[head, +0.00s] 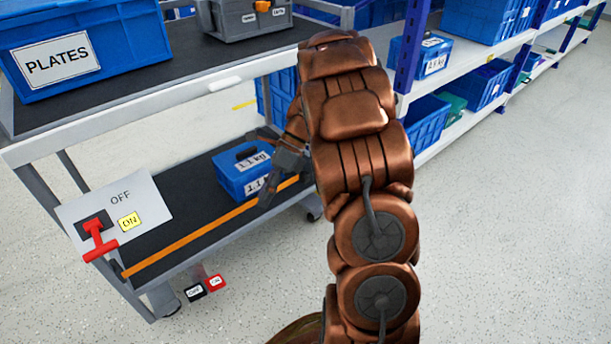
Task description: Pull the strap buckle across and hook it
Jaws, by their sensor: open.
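An orange strap (205,228) runs along the front edge of the cart's black lower shelf, from the left post toward my gripper. Its right end is partly hidden behind my gripper and arm. My gripper (262,168) is open near the right part of the strap, with one dark finger pointing left and the other pointing down across the strap. I cannot make out a separate buckle or hook, nor whether the fingers touch the strap.
A blue box (242,170) marked 1.1 kg sits on the lower shelf beside my gripper. A panel (148,196) with a red rotary handle (97,240) is at the cart's left end. A PLATES bin (130,40) stands on top. Shelving (470,60) stands at right; the right floor is clear.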

